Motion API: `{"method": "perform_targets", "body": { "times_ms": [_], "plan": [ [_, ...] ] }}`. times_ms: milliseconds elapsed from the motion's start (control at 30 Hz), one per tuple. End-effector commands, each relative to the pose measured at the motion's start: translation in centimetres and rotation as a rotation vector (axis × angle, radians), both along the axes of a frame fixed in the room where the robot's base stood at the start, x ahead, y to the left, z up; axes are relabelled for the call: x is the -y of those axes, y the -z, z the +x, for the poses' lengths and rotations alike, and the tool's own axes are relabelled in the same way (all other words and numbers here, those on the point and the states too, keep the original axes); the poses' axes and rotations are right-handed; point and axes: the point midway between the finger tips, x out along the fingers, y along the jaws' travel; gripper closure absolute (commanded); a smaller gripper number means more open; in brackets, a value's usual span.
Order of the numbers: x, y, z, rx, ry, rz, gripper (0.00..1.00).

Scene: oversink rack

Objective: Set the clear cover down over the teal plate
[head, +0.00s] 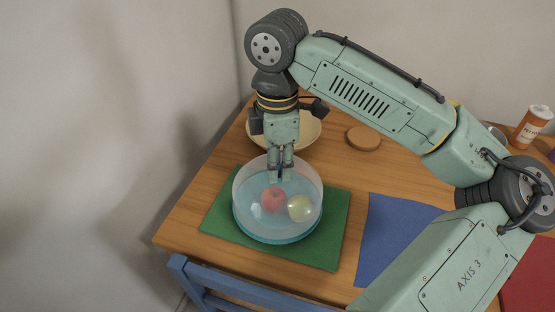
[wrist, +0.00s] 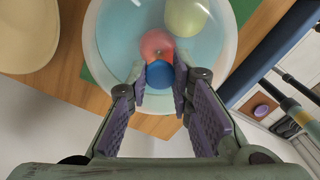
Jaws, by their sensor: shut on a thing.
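The clear cover (head: 313,185) is a see-through round cover with a flat top and tall sides. It is upright over the teal plate (head: 277,240), whose rim shows around its lower edge; I cannot tell whether the two touch. A red apple-like fruit (head: 272,200) and a pale yellow-green round fruit (head: 300,208) show through the cover. My gripper (head: 280,174) points down at the middle of the cover's top. In the wrist view its fingers are closed on the blue knob (wrist: 160,74) of the cover.
The plate is on a green mat (head: 325,250) at the wooden table's left end. A cream bowl (head: 308,133) stands close behind. A blue chair (head: 215,287) is in front.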

Motion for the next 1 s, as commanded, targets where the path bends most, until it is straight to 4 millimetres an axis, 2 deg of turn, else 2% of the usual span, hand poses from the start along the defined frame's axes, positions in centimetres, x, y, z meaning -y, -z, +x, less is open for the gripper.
{"method": "perform_targets", "body": {
  "times_ms": [1000],
  "plan": [
    [0.02,0.97,0.00,0.000,0.000,0.000,1.00]
  ]
}}
